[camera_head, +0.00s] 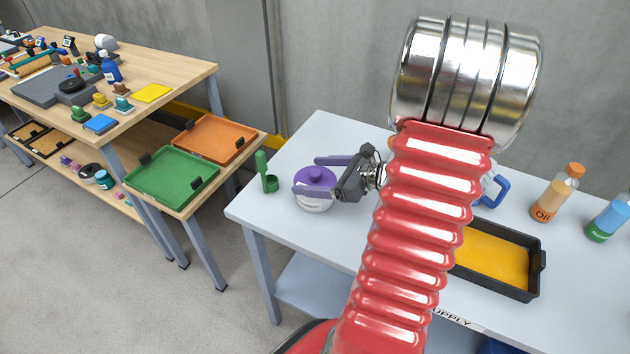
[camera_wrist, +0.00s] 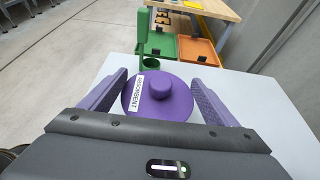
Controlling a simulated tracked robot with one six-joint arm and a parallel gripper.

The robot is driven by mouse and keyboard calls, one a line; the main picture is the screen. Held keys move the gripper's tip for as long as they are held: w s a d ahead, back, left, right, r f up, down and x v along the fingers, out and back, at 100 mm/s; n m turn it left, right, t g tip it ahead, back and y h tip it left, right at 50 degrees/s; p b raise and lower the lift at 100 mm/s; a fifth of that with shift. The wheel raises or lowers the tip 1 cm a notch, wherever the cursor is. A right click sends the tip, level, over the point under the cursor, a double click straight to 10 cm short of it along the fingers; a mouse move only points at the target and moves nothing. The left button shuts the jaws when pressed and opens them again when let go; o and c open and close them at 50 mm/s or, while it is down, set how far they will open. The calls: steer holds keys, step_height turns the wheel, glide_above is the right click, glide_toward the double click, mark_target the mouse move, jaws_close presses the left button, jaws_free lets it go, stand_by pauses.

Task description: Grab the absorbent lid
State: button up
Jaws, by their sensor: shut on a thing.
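The absorbent lid (camera_head: 316,177) is purple with a round knob and sits on a white labelled jar (camera_head: 315,205) near the left end of the supply table. The wrist view also shows my gripper's fingers (camera_wrist: 159,80) flanking the lid. The jar's body is mostly hidden in the wrist view.
A green scoop (camera_head: 265,175) stands just left of the jar on the grey table (camera_head: 335,128). A black tray with yellow contents (camera_head: 541,275), an oil bottle (camera_head: 555,195) and another bottle (camera_head: 610,215) stand to the right. Green (camera_head: 150,195) and orange (camera_head: 213,143) trays lie on the wooden bench.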

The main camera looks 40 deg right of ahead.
mark_target(315, 172)
steer(key=shift+c, duration=0.3)
steer(key=shift+r, duration=0.75)
steer(key=c, duration=1)
step_height(315, 172, up, 8)
steer(key=shift+r, duration=0.25)
jaws_close()
